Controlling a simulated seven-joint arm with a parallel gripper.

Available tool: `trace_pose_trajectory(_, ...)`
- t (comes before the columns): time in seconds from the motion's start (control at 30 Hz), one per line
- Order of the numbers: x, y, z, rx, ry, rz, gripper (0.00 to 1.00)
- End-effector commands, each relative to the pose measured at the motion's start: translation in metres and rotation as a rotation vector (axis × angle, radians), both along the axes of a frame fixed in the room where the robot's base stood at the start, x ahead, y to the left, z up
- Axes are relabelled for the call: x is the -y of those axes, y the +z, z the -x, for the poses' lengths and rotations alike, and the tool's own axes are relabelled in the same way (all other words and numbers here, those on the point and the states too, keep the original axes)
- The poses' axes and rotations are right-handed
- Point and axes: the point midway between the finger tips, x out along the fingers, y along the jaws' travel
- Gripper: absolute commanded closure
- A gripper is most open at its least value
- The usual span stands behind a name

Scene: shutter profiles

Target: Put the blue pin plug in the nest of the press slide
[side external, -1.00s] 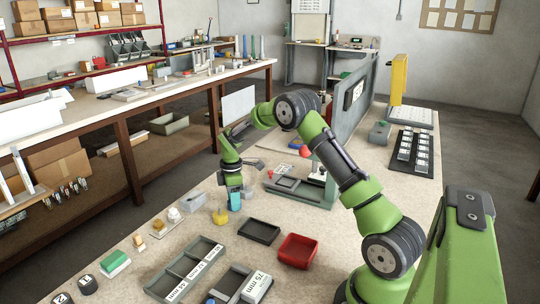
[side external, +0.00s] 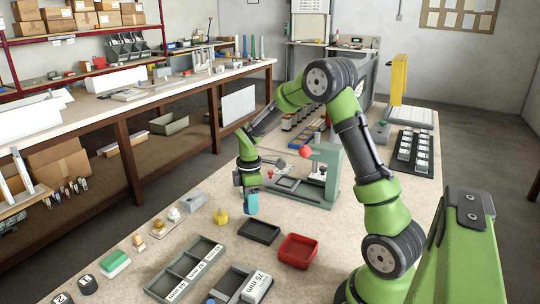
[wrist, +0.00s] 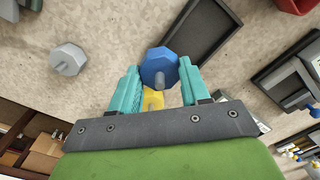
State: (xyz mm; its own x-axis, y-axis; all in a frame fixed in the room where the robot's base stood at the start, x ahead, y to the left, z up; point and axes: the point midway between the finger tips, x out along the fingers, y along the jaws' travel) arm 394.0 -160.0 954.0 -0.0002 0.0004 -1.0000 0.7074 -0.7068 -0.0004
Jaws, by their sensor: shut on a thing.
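My gripper (side external: 251,209) hangs above the bench, left of the press, its teal fingers pointing down. In the wrist view its fingers (wrist: 158,72) are shut on the blue pin plug (wrist: 159,66), an octagonal head with a grey pin, held at the fingertips. The plug cannot be made out in the side view. The green-grey press (side external: 327,165) with a red ball knob stands to the right of the gripper. Its low base with the slide (side external: 287,183) faces the gripper; the nest is too small to make out. Part of the press shows at the right in the wrist view (wrist: 288,88).
A yellow piece (side external: 221,217) stands on the bench left of my gripper. A grey octagonal plug (wrist: 67,59) lies nearby. A black tray (side external: 259,231) and a red tray (side external: 298,251) are in front of the press. A grey divided tray (side external: 187,270) lies nearer the camera.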

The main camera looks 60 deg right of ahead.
Motion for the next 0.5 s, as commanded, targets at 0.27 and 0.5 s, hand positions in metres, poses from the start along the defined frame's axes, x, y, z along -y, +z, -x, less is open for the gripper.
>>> trace_pose_trajectory(0.27, -0.019, 0.005, 0.048, 0.001, 0.0, 0.001, 0.85)
trace_pose_trajectory(0.5, -0.01, 0.011, 0.052, 0.001, -0.001, 0.003, 0.85)
